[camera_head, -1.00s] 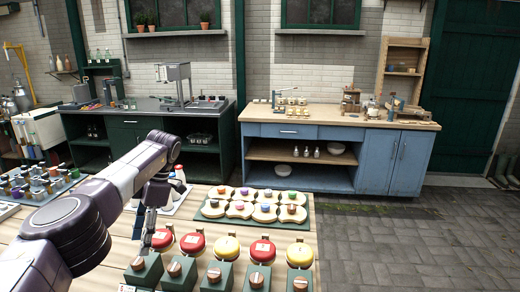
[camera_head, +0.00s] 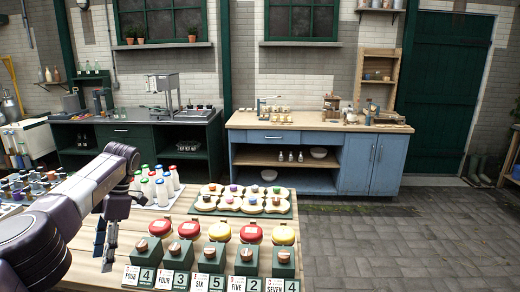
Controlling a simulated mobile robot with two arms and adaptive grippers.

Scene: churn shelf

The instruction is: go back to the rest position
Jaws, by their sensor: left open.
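My left arm comes in from the left, bent over the wooden table (camera_head: 112,268). My left gripper (camera_head: 106,255) points down above the table's left part and is open, with nothing seen between its fingers. It is left of the green blocks with wooden knobs and number cards (camera_head: 210,258). My right gripper is not in view.
White bottles with coloured caps (camera_head: 160,188) stand behind the gripper. A green tray (camera_head: 243,212) holds pale pieces with coloured knobs. Several red and yellow round pieces (camera_head: 219,231) stand in a row. A blue cabinet (camera_head: 357,163) stands beyond. Paved floor (camera_head: 400,235) at right is clear.

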